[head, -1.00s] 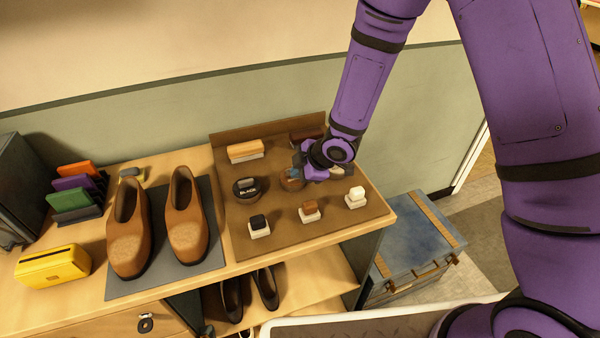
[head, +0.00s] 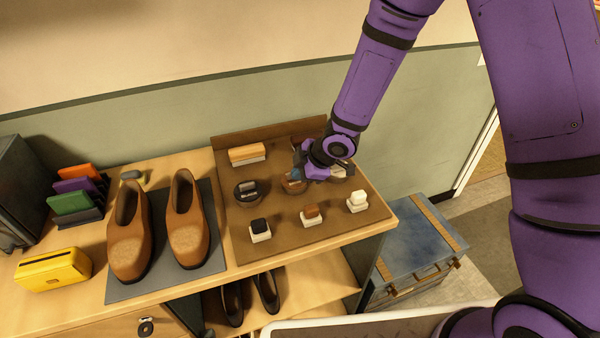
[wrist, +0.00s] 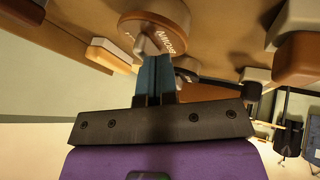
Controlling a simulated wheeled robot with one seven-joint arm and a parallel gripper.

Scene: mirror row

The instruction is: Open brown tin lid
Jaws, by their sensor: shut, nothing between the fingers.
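The brown tin (head: 293,186) stands on the brown mat in the middle row, partly hidden behind my gripper in the head view. In the wrist view the round brown tin (wrist: 150,20) shows its lid with the word BROWN. My gripper (wrist: 155,62) has its blue fingers together, with the tips right by the tin's edge. Whether the tips touch the lid cannot be told. In the head view my gripper (head: 297,174) is over the tin. The lid looks seated on the tin.
The black tin (head: 247,192) stands left of the brown one. Black, brown and white daubers (head: 312,214) line the mat's front. A wood-backed brush (head: 246,154) lies behind. Brown shoes (head: 186,225) stand on a grey mat at left.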

